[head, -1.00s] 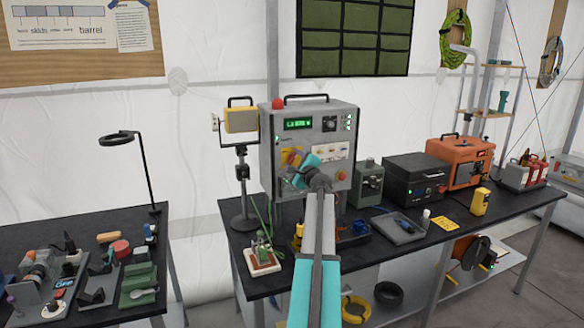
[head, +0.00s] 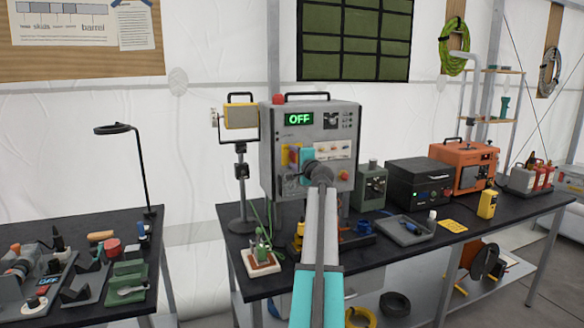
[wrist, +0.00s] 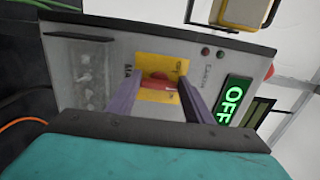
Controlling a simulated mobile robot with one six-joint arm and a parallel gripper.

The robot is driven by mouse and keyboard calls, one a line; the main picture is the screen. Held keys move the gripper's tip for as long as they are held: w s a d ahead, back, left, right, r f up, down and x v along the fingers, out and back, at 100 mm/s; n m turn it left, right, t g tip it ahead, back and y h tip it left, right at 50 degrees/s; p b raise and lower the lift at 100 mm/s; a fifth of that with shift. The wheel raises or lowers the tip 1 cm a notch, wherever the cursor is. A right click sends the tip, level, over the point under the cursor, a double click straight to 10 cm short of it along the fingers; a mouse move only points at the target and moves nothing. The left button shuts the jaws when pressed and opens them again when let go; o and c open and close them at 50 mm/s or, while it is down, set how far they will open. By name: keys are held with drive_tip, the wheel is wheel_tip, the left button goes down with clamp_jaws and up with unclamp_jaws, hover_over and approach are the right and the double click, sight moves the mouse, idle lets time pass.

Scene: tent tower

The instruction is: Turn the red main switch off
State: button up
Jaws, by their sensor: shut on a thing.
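The grey control box (head: 338,182) stands on the dark table in the head view, and its green display (head: 299,119) reads OFF. In the wrist view the display (wrist: 233,100) also reads OFF. The red main switch (wrist: 157,84) sits on a yellow plate (wrist: 172,65) on the box front. My gripper (wrist: 157,92) is shut on the red switch, with a finger on each side of it. In the head view my gripper (head: 305,160) is at the box's lower left front, and my arm hides part of the panel.
A work lamp (head: 240,118) on a stand is left of the box. A small grey-green device (head: 371,186), a black case (head: 420,180) and an orange unit (head: 465,165) stand to the right. A left table (head: 125,235) holds several tools.

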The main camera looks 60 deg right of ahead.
drive_tip(key=n+b, duration=0.2)
drive_tip(key=b, duration=0.2)
drive_tip(key=n+b, duration=0.3)
drive_tip(key=b, duration=0.1)
drive_tip(key=shift+d+f+n, duration=0.15)
drive_tip(key=shift+d+n, duration=0.05)
drive_tip(key=shift+n, duration=0.1)
drive_tip(key=n+b, duration=0.3)
drive_tip(key=b, duration=0.1)
drive_tip(key=shift+s, duration=0.1)
drive_tip(key=shift+r, duration=0.2)
drive_tip(key=o, duration=0.8)
drive_tip(key=shift+o, duration=1.3)
drive_tip(key=shift+f, duration=0.2)
drive_tip(key=shift+s+a, duration=0.1)
drive_tip(key=shift+a, duration=0.05)
